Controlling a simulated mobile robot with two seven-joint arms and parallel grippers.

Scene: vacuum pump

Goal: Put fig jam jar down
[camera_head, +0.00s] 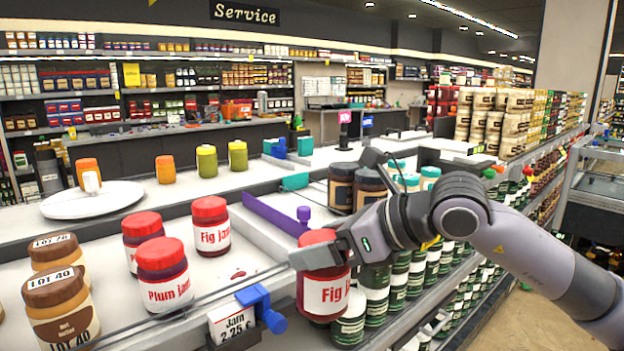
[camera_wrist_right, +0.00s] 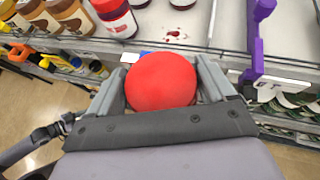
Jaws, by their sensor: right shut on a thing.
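My right gripper (camera_head: 318,255) is shut on a fig jam jar (camera_head: 322,293) with a red lid and a white label reading "Fig j". The jar is upright, in front of the shelf edge beside the blue price clip. In the right wrist view the jar's red lid (camera_wrist_right: 161,80) sits between the two fingers of the gripper (camera_wrist_right: 160,88). Another fig jam jar (camera_head: 211,228) stands on the white shelf, with a plum jam jar (camera_head: 164,275) in front of it to the left. My left gripper is not in view.
A blue clip (camera_head: 262,307) holds a jam price card (camera_head: 232,322) on the shelf edge. A purple divider (camera_head: 272,214) stands right of the jams. A dark red spill (camera_head: 238,274) marks bare shelf. Brown-lidded jars (camera_head: 60,305) stand at left, green jars (camera_head: 376,292) below right.

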